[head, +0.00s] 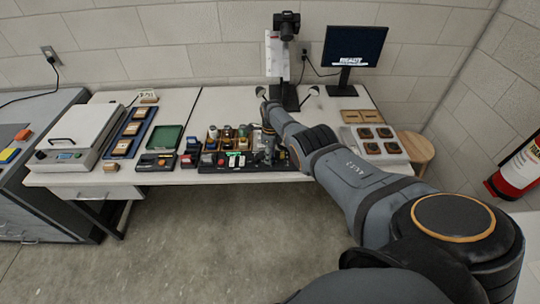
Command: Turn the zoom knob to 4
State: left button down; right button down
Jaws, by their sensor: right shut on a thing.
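A low black control panel (225,167) with small coloured buttons lies along the front edge of the white table. My right arm reaches in from the lower right, and its gripper (269,157) points down at the right part of this panel. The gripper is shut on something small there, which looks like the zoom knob. The fingers hide the knob, and its setting and scale cannot be read. A monitor (355,46) at the back shows white text, like "READY". A camera on a stand (287,25) stands left of it. My left gripper is not in view.
Several small coloured items crowd behind the panel. A green tray (166,138), a blue tray (128,135) and a white flat device (79,135) lie to the left. A white tray with dark square pieces (380,155) lies right of my forearm. A wooden stool (416,148) stands beside the table.

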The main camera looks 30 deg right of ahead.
jog(key=shift+m, duration=1.1)
jog(key=c, duration=1)
grip_release()
jog(key=r, duration=1.2)
jog(key=shift+w+d, duration=0.1)
jog(key=shift+d, duration=0.25)
jog(key=shift+f, duration=0.1)
